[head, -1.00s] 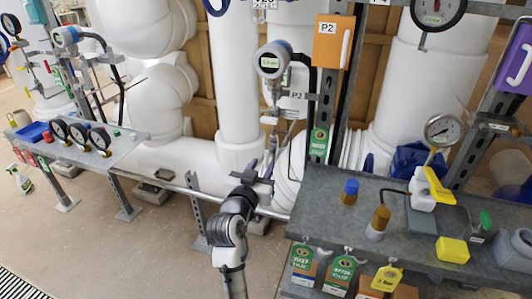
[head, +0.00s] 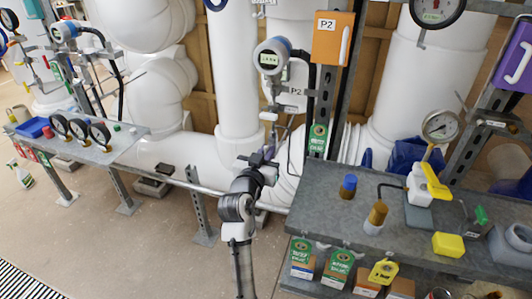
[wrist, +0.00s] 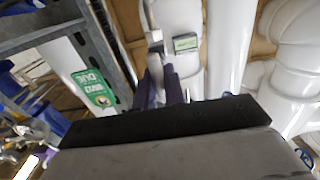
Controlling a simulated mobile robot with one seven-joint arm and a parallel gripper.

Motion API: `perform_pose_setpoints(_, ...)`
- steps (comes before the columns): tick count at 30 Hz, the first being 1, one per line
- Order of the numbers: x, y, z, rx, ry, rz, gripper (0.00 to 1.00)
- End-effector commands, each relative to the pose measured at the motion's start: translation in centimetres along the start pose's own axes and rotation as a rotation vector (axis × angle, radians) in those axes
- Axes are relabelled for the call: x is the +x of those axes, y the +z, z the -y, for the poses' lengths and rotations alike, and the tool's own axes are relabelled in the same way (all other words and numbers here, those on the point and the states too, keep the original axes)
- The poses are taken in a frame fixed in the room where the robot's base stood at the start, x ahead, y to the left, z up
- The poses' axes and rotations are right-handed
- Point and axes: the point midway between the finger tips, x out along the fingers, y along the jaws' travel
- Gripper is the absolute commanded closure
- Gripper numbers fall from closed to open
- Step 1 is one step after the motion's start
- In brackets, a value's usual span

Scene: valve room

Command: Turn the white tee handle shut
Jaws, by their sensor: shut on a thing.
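The white tee handle (head: 268,116) shows as a small white piece on the thin pipe below the blue-and-white transmitter (head: 272,56). In the wrist view, a white piece (wrist: 155,36) stands just beyond my fingertips. My gripper (head: 269,145) reaches up to this pipe from below, in front of the white pipes. Its two purple fingers (wrist: 160,80) are close together and shut on what looks like the handle's lower part. The fingers hide most of the gripped part, and the handle's exact angle cannot be told.
A horizontal rail (head: 200,188) runs left of my arm. An orange P2 box (head: 333,40) hangs up right.

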Motion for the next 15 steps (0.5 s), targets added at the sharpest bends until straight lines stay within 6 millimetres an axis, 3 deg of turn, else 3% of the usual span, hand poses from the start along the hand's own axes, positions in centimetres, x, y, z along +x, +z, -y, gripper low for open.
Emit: perform_pose_setpoints(15, -0.04, 0.45, -0.07, 0.134, 0.0, -0.003, 1.0)
